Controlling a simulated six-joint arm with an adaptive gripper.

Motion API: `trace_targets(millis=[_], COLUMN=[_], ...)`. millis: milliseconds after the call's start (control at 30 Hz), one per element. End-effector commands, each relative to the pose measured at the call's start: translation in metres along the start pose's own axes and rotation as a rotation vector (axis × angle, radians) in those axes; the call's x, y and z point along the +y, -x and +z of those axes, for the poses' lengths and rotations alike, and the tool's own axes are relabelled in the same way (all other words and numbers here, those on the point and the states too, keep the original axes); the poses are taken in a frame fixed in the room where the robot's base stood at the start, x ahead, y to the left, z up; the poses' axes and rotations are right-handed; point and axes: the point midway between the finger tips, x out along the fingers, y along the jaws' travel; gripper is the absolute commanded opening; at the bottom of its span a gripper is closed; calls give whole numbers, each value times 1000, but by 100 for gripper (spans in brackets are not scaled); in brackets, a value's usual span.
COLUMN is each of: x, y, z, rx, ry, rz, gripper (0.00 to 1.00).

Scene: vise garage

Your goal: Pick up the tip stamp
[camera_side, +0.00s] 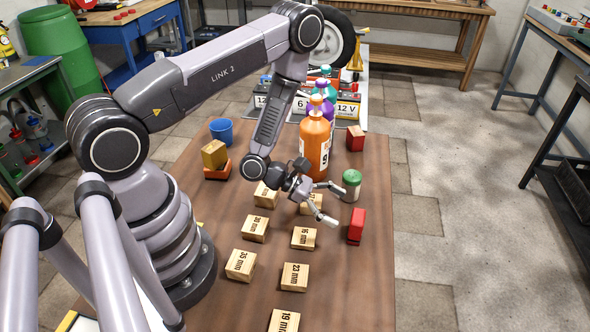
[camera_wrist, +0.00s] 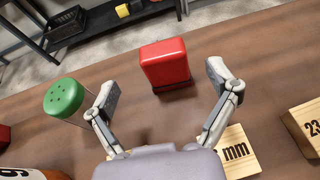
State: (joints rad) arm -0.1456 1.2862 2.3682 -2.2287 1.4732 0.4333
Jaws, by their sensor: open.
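A red block-shaped piece (camera_side: 356,226) stands upright near the right edge of the brown table. No label shows on it, so I cannot tell for sure that it is the tip stamp. In the wrist view the red piece (camera_wrist: 165,60) stands ahead of my gripper, between the lines of its two fingers and beyond the fingertips. My gripper (camera_side: 334,205) is open and empty, pointing right toward the table's edge, low above the table. Its two fingers also show spread apart in the wrist view (camera_wrist: 162,88).
A green-capped shaker (camera_side: 351,187) stands close to one finger. Wooden blocks marked in mm (camera_side: 304,238) lie around and under my gripper. An orange bottle (camera_side: 315,145) and another red block (camera_side: 355,138) stand farther back. The table's right edge lies just beyond the red piece.

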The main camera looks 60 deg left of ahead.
Motion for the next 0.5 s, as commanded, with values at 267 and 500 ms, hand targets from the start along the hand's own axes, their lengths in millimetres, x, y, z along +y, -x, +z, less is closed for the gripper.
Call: trace_targets(millis=[267, 500], x=[-4, -3], y=[-38, -52], z=[1, 1], rx=[-2, 0], ry=[-5, 0], rz=[-4, 0], gripper=[87, 87])
